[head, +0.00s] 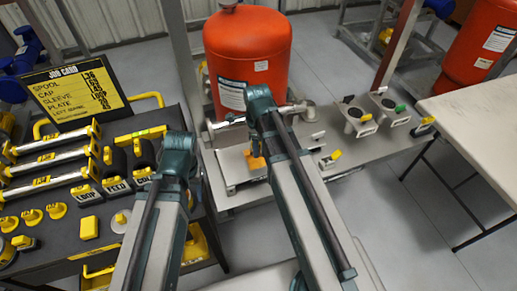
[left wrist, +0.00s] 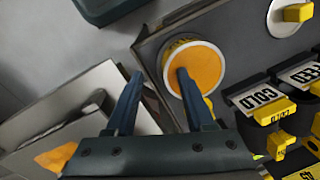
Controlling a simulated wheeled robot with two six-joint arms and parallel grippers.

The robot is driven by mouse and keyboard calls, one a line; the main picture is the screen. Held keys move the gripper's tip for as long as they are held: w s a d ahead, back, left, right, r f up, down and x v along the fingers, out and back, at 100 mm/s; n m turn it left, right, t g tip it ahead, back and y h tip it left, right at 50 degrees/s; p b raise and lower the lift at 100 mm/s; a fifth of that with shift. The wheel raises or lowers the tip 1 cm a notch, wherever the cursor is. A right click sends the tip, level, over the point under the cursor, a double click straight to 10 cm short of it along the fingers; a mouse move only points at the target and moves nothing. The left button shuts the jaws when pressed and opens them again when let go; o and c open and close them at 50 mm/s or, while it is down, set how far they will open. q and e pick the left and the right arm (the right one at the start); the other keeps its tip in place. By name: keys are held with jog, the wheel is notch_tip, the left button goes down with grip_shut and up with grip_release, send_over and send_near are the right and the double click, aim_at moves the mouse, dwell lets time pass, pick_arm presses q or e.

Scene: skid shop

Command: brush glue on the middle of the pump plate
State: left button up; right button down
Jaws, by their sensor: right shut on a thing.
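The pump plate (head: 232,165) is a light grey plate on the skid deck, in front of the orange tank. An orange patch (head: 255,161) shows on it near my right gripper; it shows too in the left wrist view (left wrist: 55,159). My right gripper (head: 262,100) is over the plate; its jaws and what they hold are hidden behind the arm. My left gripper (head: 178,145) is over the right edge of the dark bench. In the left wrist view (left wrist: 160,88) its fingers are apart and empty. One fingertip overlaps a round pot with an orange top (left wrist: 198,62).
The dark bench (head: 65,235) at left holds yellow-handled parts, labelled holders and a job card (head: 75,92). The orange tank (head: 247,55) stands behind the plate. Pipe stubs (head: 357,118) are at right on the skid. A pale table (head: 475,120) is far right.

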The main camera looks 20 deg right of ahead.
jog(key=shift+w+f, duration=0.15)
jog(key=shift+w, duration=1.5)
jog(key=shift+d+f, duration=0.1)
jog(key=shift+d, duration=0.7)
jog(key=shift+s, duration=1.8)
jog(key=shift+s, duration=0.1)
jog(key=shift+s+r, duration=0.2)
jog(key=shift+s, duration=1.25)
jog(key=shift+s+d, duration=0.15)
jog(key=shift+s, duration=1.55)
jog(key=shift+f, duration=0.1)
